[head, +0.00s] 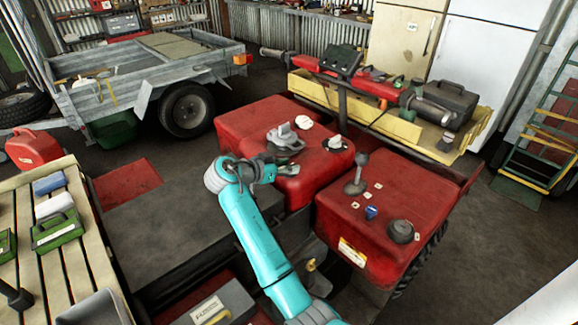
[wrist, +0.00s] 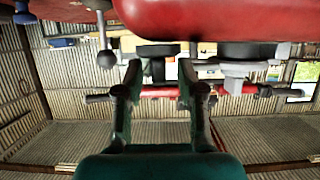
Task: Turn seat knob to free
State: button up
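My gripper is open in the wrist view (wrist: 160,78), its two fingers well apart with nothing held between them. In the head view my teal arm reaches up to the red quad body, and its end is by a grey handle-like fitting (head: 285,138); the fingers do not show clearly there. A smaller dark knob with a pale part (head: 335,143) stands right of that fitting. A round black knob (head: 402,231) and a blue knob (head: 371,212) sit on the right red panel (head: 345,218). No readable label shows which one is the seat knob.
A ball-topped lever (head: 358,175) rises from the right panel and also shows in the wrist view (wrist: 105,57). The red handlebar (head: 350,82) lies beyond. A slatted bench (head: 95,245) is at left, a trailer (head: 100,100) behind it. Floor is clear at lower right.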

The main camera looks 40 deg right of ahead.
jog(key=shift+d+f, duration=0.15)
jog(key=shift+d, duration=0.3)
grip_shut()
